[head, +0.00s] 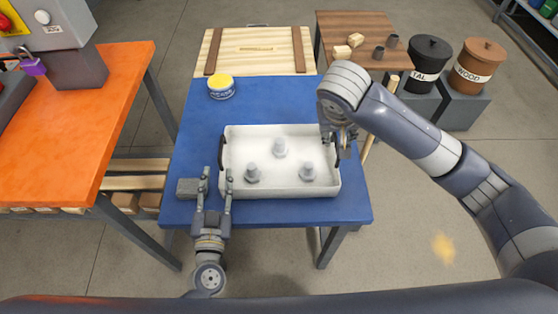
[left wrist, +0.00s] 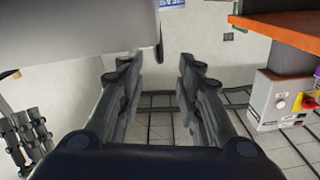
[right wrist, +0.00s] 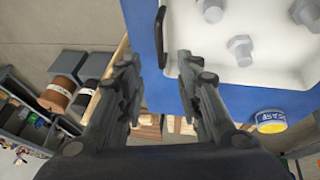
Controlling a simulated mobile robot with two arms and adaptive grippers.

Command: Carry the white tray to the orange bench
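The white tray (head: 280,187) stands on the blue table, with several grey bolts (head: 280,146) upright inside it. It has a dark handle at each short end; the right one (right wrist: 160,38) shows clearly in the right wrist view. My left gripper (head: 217,176) is open at the tray's left end, near the left handle (head: 222,153). Its fingers are apart in the left wrist view, with a pale tray wall (left wrist: 75,35) above. My right gripper (right wrist: 158,65) is open at the tray's right end, the handle ahead of its fingertips. The orange bench (head: 105,95) is at the left.
The blue table (head: 270,100) also holds a yellow-lidded tin (head: 221,88). A grey machine with a purple padlock (head: 33,66) stands on the bench's far part; its nearer surface is clear. A gap of floor separates bench and table. Bins (head: 478,65) stand at the back right.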

